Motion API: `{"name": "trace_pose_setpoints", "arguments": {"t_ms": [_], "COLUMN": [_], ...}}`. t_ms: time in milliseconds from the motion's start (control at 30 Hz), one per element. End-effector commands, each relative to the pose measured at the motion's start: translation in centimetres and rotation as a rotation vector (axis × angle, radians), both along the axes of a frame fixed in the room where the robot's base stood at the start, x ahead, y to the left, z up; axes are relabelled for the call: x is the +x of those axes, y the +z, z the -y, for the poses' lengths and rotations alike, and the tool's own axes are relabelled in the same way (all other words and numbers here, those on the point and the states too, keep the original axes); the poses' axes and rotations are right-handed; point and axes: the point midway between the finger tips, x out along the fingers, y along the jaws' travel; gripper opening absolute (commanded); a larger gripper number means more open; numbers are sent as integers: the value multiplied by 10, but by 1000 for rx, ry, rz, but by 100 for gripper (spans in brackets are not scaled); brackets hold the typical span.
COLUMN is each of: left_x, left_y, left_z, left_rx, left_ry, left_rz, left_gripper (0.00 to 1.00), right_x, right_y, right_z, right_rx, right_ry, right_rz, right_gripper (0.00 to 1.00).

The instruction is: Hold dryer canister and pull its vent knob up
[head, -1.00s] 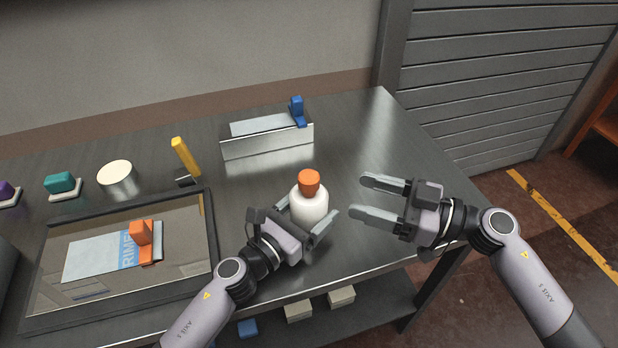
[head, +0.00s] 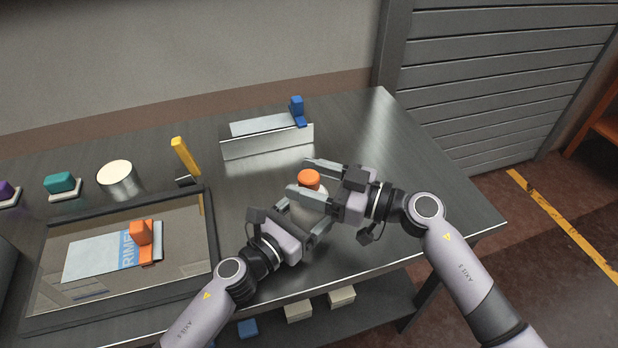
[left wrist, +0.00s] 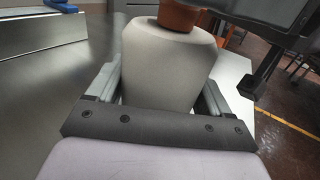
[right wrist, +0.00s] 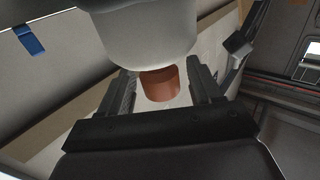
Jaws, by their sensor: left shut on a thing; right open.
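The dryer canister is a white rounded body (left wrist: 168,68) with an orange vent knob (head: 309,178) on top. It stands upright on the dark metal table. My left gripper (head: 297,221) is shut on the canister's body, with one finger on each side in the left wrist view. My right gripper (head: 306,177) is open around the orange knob, with a finger on either side. In the right wrist view the knob (right wrist: 160,84) sits between the fingers with gaps visible beside it. The right fingers hide much of the canister's upper body in the head view.
A dark-framed tray (head: 30,318) with a printed packet and orange clip lies at left. A metal holder (head: 268,141) with a blue clip stands behind the canister. A white round tin (head: 115,176) and yellow-handled tool (head: 186,156) are at the back left. The table's right side is clear.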

Motion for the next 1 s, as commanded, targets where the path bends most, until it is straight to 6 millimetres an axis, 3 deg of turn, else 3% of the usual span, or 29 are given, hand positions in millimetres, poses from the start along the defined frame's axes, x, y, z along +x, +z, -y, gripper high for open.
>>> {"name": "trace_pose_setpoints", "arguments": {"t_ms": [300,500,1000], "left_x": [0,0,0], "left_y": [0,0,-2], "left_z": [0,0,-1], "left_rx": [-1,-1,5], "left_ry": [0,0,2], "left_rz": [-1,-1,-1], "left_gripper": [29,29,29], "right_x": [1,1,1], "right_y": [0,0,23], "right_z": [-2,-2,-2], "right_rx": [0,0,4], "right_ry": [1,1,2], "right_rz": [0,0,3], "right_gripper": [64,0,0]}}
